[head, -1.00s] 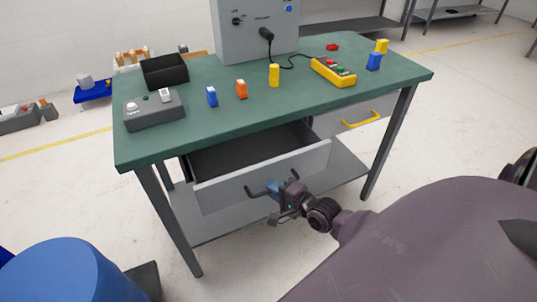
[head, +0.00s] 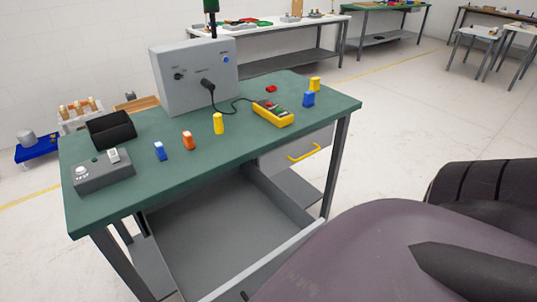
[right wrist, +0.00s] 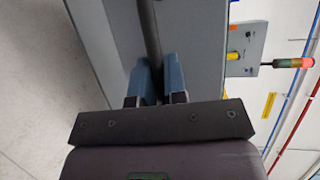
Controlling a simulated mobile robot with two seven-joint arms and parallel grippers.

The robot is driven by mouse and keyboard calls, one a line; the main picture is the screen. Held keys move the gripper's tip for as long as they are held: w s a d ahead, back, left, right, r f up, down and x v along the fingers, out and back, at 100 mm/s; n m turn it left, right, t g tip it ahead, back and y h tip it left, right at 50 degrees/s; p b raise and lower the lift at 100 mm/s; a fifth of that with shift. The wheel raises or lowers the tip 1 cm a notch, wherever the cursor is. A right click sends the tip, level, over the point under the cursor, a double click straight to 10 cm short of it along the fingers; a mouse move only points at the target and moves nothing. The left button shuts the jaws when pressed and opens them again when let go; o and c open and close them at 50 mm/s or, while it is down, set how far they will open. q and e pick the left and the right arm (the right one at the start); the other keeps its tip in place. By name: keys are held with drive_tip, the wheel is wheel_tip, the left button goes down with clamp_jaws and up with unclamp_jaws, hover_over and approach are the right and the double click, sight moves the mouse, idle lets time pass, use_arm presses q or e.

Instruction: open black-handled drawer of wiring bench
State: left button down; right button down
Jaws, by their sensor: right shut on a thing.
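The black-handled drawer (head: 284,251) hangs far out from under the wiring bench (head: 85,213), and its empty grey inside shows in the head view. Its grey front panel also shows in the right wrist view (right wrist: 198,45). The dark bar handle (right wrist: 149,30) runs between the blue-grey fingers of my right gripper (right wrist: 157,78), which is shut on it. In the head view my right gripper is hidden behind my own arm. My left gripper is in neither view.
A second drawer with a yellow handle (head: 304,152) is closed at the bench's right. On the green top stand a grey control box (head: 195,75), a black bin (head: 110,130), a yellow button box (head: 272,113) and small coloured blocks. Floor right of the bench is clear.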

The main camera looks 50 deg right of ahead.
idle(0.3)
drive_tip(key=c, duration=1.2)
unclamp_jaws()
drive_tip(key=v, duration=1.1)
